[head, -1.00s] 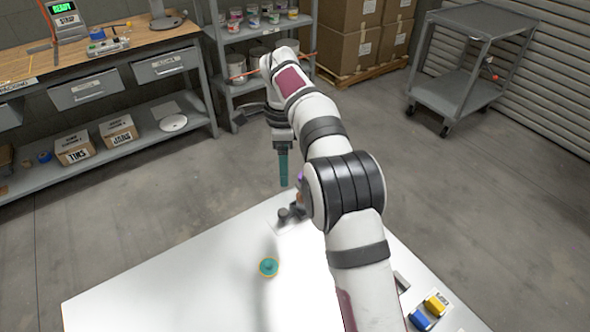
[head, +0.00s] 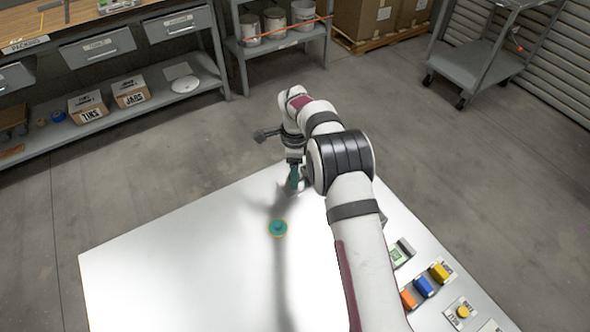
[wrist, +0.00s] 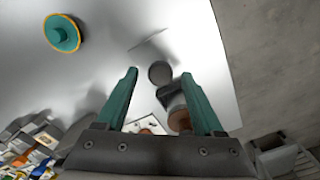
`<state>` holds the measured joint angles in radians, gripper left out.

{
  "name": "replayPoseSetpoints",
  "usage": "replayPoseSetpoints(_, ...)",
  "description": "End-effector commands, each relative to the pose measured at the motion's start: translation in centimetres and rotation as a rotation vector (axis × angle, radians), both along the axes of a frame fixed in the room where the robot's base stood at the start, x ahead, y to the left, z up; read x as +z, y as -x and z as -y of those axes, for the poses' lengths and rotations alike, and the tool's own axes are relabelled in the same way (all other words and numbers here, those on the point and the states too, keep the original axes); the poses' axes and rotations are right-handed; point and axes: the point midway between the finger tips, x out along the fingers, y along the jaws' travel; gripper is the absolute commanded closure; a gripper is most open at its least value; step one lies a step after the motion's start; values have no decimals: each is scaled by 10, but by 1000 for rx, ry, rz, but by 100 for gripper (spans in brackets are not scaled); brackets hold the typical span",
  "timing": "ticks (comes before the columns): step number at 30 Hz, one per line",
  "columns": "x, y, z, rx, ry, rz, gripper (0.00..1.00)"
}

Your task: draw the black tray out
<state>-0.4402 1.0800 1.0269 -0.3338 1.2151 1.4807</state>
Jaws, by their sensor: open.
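My gripper (head: 294,184) is low over the far part of the white table, its teal fingers pointing down. In the wrist view the two fingers (wrist: 160,76) stand apart with nothing clamped between them. A dark block (wrist: 170,95) with a round dark knob (wrist: 159,72) shows in the gap between the fingers. It may be the black tray; I cannot tell for sure. Whether the fingers touch it is unclear. In the head view my arm and gripper mostly hide that spot.
A teal disc with an orange rim (head: 278,228) lies on the white table (head: 160,255), left of my arm; it also shows in the wrist view (wrist: 63,34). Blue (head: 424,287), yellow (head: 439,272) and orange (head: 408,299) blocks sit at the right edge. The table's left is clear.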

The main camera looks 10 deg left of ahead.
Motion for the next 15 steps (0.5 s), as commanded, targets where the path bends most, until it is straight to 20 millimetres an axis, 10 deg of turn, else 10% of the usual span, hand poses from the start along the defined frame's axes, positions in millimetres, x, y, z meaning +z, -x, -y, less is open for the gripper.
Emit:
replayPoseSetpoints(3,0,0,0,0,0,0,34)
replayPoseSetpoints(15,1,0,0,1,0,-1,100)
